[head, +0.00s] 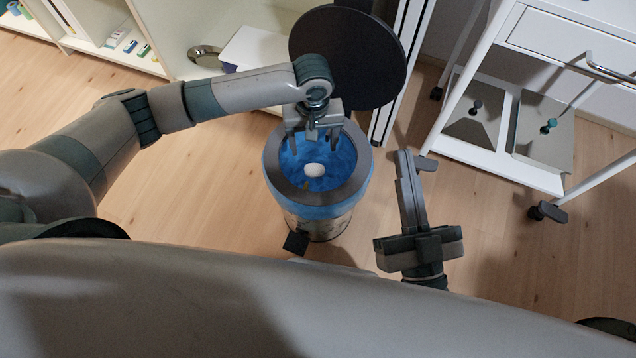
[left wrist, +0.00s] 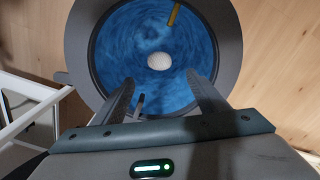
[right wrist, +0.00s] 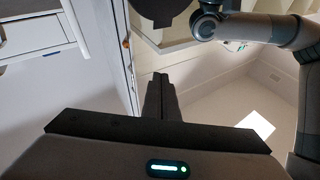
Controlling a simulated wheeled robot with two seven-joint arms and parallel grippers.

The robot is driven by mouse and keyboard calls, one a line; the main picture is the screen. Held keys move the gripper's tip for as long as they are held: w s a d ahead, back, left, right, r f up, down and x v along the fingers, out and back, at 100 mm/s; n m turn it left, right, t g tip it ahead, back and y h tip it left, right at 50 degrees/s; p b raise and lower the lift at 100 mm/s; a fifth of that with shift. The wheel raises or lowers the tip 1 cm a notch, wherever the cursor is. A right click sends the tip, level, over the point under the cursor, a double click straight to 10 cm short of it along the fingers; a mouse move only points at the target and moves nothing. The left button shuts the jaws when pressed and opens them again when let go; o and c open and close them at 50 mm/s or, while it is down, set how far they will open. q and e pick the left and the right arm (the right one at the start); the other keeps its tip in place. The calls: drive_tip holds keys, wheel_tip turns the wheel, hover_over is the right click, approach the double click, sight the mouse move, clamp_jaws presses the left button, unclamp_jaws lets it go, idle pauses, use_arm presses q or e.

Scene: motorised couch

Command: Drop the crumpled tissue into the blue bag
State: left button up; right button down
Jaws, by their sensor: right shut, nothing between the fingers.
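The crumpled tissue (head: 315,170) is a small white ball, seen within the opening of the blue bag (head: 340,152). The bag lines a round bin with a dark rim. I cannot tell whether the tissue touches the bag's bottom. My left gripper (head: 313,142) is above the bin's far side, open and empty. In the left wrist view its fingers (left wrist: 163,92) are spread, with the tissue (left wrist: 158,62) beyond them, apart from both, against the blue bag (left wrist: 125,40). My right gripper (head: 405,155) is shut and empty, right of the bin; its fingers (right wrist: 160,80) are together in the right wrist view.
The bin's dark round lid (head: 350,60) stands open behind it. A white trolley (head: 545,178) is at the right, and a white shelf unit (head: 180,30) at the back left. A narrow yellowish item (left wrist: 174,14) shows in the bag. Wooden floor left of the bin is clear.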

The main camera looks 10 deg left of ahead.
use_arm(q)
drive_tip(key=shift+r, duration=0.1)
wheel_tip(320, 180, up, 17)
drive_tip(key=p, duration=0.5)
use_arm(e)
drive_tip(key=s+d+f+g+h, duration=0.1)
drive_tip(key=d+f+g+h, duration=0.2)
drive_tip(key=f+g, duration=0.7)
drive_tip(key=shift+d+f, duration=0.4)
drive_tip(key=shift+f, duration=2.75)
use_arm(q)
drive_tip(key=shift+s+d, duration=0.1)
use_arm(e)
drive_tip(key=shift+s, duration=0.1)
